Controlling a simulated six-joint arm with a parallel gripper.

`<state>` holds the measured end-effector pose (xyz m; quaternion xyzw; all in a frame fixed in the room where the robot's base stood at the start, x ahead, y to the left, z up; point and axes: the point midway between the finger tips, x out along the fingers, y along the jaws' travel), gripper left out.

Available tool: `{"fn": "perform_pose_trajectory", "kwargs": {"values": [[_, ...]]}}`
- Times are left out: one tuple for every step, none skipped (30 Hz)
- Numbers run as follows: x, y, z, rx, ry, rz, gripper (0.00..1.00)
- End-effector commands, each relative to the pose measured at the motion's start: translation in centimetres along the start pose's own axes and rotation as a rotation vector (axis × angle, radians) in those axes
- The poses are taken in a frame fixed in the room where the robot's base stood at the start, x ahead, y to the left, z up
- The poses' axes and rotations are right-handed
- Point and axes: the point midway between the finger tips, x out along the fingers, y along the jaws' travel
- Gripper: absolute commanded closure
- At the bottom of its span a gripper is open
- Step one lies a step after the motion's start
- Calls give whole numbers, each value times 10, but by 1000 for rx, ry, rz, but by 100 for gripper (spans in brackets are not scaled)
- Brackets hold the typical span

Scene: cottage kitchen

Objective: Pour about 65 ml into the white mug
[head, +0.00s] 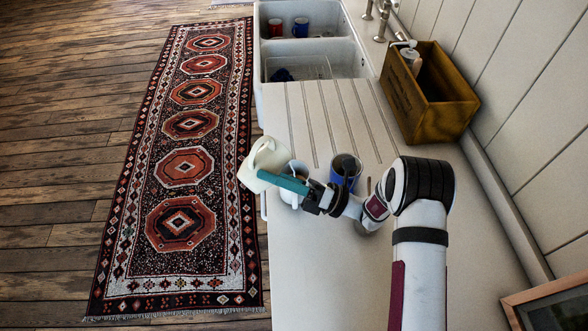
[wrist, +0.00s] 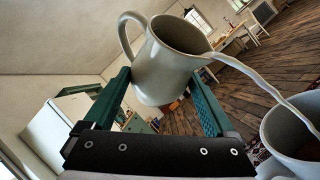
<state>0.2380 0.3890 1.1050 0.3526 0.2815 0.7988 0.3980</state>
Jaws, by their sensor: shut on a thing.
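A cream jug (head: 262,162) is held in the teal fingers of my gripper (head: 268,178), over the counter's left edge. In the wrist view the jug (wrist: 165,65) sits tilted between both fingers of my gripper (wrist: 160,76), its spout toward the right. A thin pale stream (wrist: 262,84) runs from the spout down to the right, into the white mug (wrist: 285,132), which is cut off by the frame. The mug's inside looks dark brownish; its level is unclear. In the head view the white mug (head: 297,168) stands on the counter, partly hidden behind my gripper.
A blue mug (head: 345,166) with a dark inside stands just right of the white mug, close to my arm. A wooden box (head: 433,112) with a bottle (head: 410,57) stands against the wall. The sink (head: 345,75) holds red and blue mugs. The front counter (head: 325,270) is clear.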

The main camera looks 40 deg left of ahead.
Motion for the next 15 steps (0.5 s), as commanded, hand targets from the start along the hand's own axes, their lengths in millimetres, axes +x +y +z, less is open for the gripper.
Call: {"fn": "perform_pose_trajectory", "kwargs": {"values": [[0,0,0,3,-4,1,93],[0,1,0,6,-5,2,93],[0,1,0,7,-7,2,93],[2,1,-4,-21,13,-4,93],[2,-1,-14,-95,64,-20,93],[-6,-17,-26,-195,129,-43,94],[-7,-19,-26,-243,159,-53,94],[-7,-20,-26,-263,172,-57,94],[-8,-20,-27,-279,182,-61,94],[-8,-22,-28,-306,201,-67,94],[-10,-24,-29,-344,226,-76,93],[-12,-27,-29,-401,263,-88,93],[-13,-30,-31,-439,290,-97,93],[-14,-32,-32,-473,313,-105,93],[-14,-33,-34,-512,338,-114,93]]}}
